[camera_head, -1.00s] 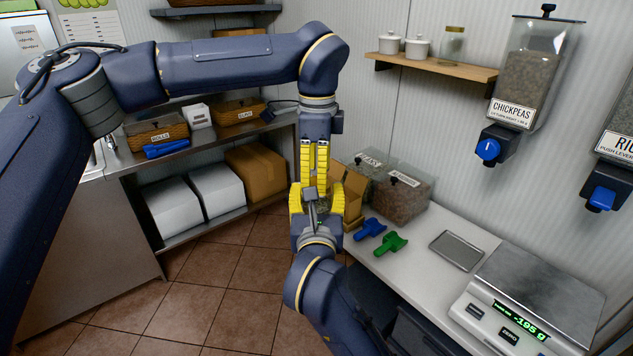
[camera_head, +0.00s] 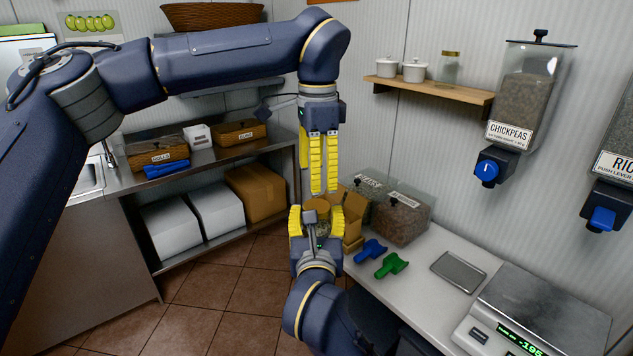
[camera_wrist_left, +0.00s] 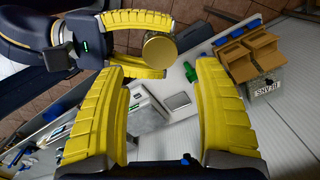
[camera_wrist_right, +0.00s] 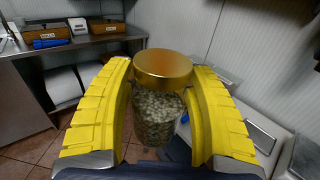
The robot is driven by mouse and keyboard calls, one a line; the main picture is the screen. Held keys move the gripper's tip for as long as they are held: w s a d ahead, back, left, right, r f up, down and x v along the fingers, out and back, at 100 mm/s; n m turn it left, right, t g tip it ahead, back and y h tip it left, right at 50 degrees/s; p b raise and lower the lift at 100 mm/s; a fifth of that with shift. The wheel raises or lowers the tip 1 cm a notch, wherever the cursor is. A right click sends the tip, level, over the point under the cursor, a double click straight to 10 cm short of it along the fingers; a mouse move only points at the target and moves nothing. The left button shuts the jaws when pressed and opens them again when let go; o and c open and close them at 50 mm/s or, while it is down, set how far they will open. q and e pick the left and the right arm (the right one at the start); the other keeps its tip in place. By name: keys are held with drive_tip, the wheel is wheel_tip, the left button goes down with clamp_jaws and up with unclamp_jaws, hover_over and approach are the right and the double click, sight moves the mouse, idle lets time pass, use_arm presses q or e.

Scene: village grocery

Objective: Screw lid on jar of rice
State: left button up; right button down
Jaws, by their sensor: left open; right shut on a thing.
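My right gripper (camera_wrist_right: 160,72) is shut on the jar of rice (camera_wrist_right: 157,118), a clear jar full of pale grains, held upright in the air. A round gold lid (camera_wrist_right: 163,66) sits over the jar's mouth; I cannot tell how tightly it is screwed. In the head view the lid (camera_head: 318,204) shows between the right gripper's fingers. My left gripper (camera_head: 323,190) is open and empty, pointing down just above the lid. In the left wrist view the lid (camera_wrist_left: 159,48) lies beyond and between the open left fingers, apart from them.
A counter with blue (camera_head: 371,250) and green (camera_head: 392,265) scoops, a metal tray (camera_head: 458,270) and a scale (camera_head: 545,310) stands at right. A wall shelf (camera_head: 440,88) and dispensers hang above.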

sight(316, 206)
use_arm(q)
drive_tip(key=shift+r+n, duration=0.25)
drive_tip(key=shift+n, duration=0.15)
drive_tip(key=shift+w+f, duration=0.1)
drive_tip(key=shift+f, duration=3.9)
drive_tip(key=shift+c, duration=0.3)
drive_tip(key=c, duration=1.3)
drive_tip(key=m, duration=0.6)
drive_tip(key=shift+m, duration=0.3)
